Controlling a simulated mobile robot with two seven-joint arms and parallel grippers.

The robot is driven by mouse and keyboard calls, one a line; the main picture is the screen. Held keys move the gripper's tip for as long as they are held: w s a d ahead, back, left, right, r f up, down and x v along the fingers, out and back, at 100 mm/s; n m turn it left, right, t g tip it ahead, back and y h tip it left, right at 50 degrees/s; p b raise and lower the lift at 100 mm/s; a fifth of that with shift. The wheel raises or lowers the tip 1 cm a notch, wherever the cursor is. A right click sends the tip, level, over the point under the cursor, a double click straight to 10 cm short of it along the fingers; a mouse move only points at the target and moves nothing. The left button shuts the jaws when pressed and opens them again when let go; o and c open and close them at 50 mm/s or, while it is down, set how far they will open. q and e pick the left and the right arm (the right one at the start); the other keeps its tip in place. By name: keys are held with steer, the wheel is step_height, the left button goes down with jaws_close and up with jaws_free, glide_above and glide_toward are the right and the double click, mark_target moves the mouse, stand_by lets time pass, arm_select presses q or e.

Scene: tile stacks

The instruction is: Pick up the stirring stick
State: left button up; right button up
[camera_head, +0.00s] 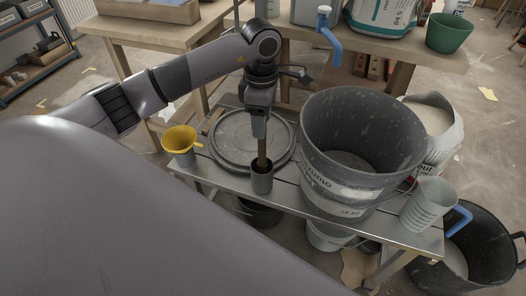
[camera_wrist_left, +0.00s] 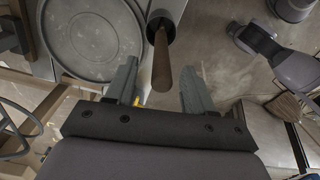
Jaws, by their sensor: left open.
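The stirring stick (camera_head: 262,160) is a brown wooden rod standing in a narrow grey cylindrical holder (camera_head: 262,182) at the front edge of the metal bench. Its lower part is hidden inside the holder. My left gripper (camera_head: 259,131) points down right above the holder, at the top of the stick. In the left wrist view the stick (camera_wrist_left: 162,62) comes toward the camera between the two open fingers of my left gripper (camera_wrist_left: 160,80), with a gap visible on each side. My right gripper does not show in either view.
A large grey bucket (camera_head: 345,190) stands close on the right. A round grey lid (camera_head: 228,150) lies behind the holder. A yellow funnel (camera_head: 180,138) sits to the left. A grey ribbed cup (camera_head: 428,205) stands at the bench's right end. Wooden tables are behind.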

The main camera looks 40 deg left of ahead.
arm_select(q)
step_height(320, 180, down, 4)
steer(key=shift+r, duration=0.25)
jaws_close()
